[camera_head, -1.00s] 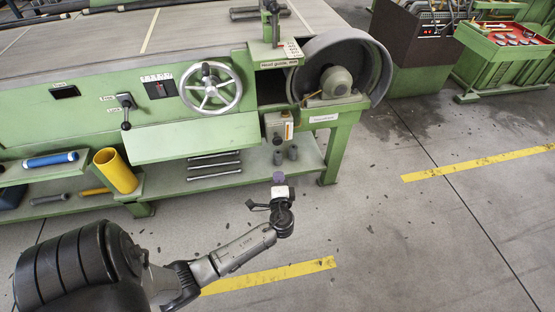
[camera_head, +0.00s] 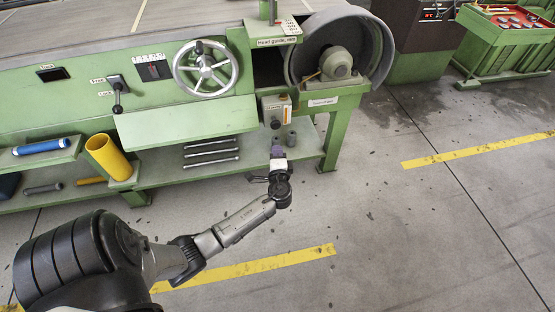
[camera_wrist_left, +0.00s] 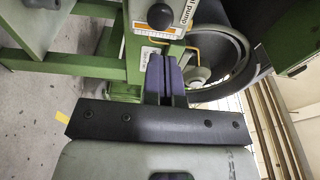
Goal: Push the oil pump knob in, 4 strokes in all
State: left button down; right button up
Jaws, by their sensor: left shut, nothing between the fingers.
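In the left wrist view the knob (camera_wrist_left: 160,16) shows near the top edge, beside an orange-marked scale and a partly cut-off label. My left gripper (camera_head: 277,151) is below and in front of the pump, apart from the knob. Its purple fingers (camera_wrist_left: 165,78) are shut with nothing between them and point toward the box. My right gripper is not in view.
A handwheel (camera_head: 206,69) and a lever (camera_head: 117,95) are on the machine's front. A large round housing with a motor (camera_head: 336,63) is right of the pump. The floor in front is open.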

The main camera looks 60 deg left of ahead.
aim_at(275, 127)
pick_arm(q)
jog(key=b+x, duration=0.3)
jog(key=x, duration=0.5)
jog(key=shift+b, duration=0.3)
jog(key=shift+w+a, duration=0.25)
jog(key=shift+a, duration=0.35)
jog(key=shift+r, duration=0.1)
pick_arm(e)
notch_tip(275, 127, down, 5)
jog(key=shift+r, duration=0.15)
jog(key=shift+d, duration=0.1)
